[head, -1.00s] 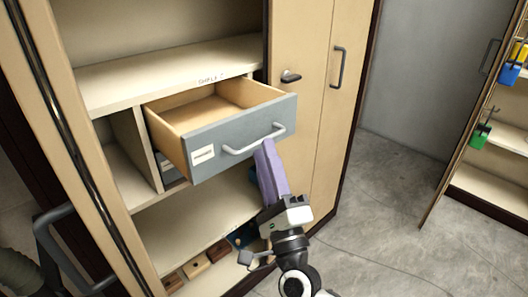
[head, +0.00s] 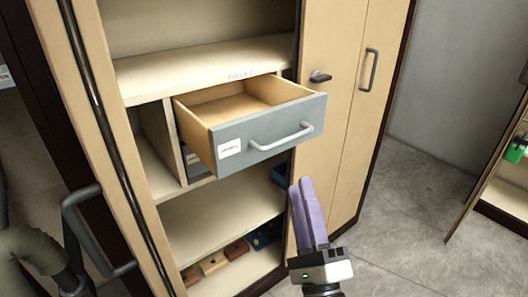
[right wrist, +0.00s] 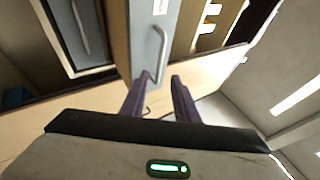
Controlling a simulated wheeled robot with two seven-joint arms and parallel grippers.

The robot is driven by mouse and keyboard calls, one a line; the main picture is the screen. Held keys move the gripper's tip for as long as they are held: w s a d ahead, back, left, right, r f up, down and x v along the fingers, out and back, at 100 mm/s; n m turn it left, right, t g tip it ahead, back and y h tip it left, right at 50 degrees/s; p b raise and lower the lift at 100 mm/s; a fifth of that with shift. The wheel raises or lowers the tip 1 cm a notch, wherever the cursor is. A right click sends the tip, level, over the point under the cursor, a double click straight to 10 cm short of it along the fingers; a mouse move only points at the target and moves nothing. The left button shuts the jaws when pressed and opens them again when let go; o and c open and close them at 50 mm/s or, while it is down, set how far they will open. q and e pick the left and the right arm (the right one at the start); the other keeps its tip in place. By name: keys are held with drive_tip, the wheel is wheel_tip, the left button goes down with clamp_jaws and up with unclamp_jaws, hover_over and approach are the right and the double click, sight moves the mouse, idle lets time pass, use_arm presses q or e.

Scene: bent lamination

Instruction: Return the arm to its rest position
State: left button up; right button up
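My right gripper (head: 307,212) has two purple fingers and stands in front of the cabinet, below and to the right of the pulled-out drawer (head: 215,150). In the right wrist view the fingers (right wrist: 160,98) are apart with nothing between them. The drawer is grey-fronted, with a bar handle (head: 282,136) and a white label. The part of its inside that shows is bare. The handle (right wrist: 161,58) also shows beyond the fingers in the right wrist view, apart from them. My left gripper is not seen.
A closed cabinet door (head: 335,125) stands just behind my right gripper. At the far right is another open cabinet (head: 500,195). Bare concrete floor (head: 400,220) lies to the right.

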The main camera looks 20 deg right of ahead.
drive_tip(key=s+a+f+n+g+y+p, duration=0.1)
drive_tip(key=s+a+f+n+g+y, duration=0.2)
drive_tip(key=f+n, duration=0.5)
drive_tip(key=s+a+f+n+g+y+p, duration=0.2)
drive_tip(key=a+f+n+g+y, duration=0.25)
drive_tip(key=f+n, duration=0.35)
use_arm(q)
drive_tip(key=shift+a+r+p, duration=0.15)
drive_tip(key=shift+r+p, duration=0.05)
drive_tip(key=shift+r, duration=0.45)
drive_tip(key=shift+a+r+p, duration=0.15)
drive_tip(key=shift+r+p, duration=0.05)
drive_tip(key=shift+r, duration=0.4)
use_arm(e)
drive_tip(key=s+d+f+n+g+h, duration=0.1)
drive_tip(key=s+d+f+n+g, duration=0.1)
drive_tip(key=s+f+n+g, duration=0.2)
drive_tip(key=s+d+f+n+g+h, duration=0.1)
drive_tip(key=s+d+f+n+g, duration=0.2)
drive_tip(key=s+f, duration=0.5)
wheel_tip(320, 180, down, 3)
drive_tip(key=shift+f+n+g+h, duration=0.15)
drive_tip(key=shift+n+g+h, duration=0.2)
drive_tip(key=shift+n+g, duration=0.2)
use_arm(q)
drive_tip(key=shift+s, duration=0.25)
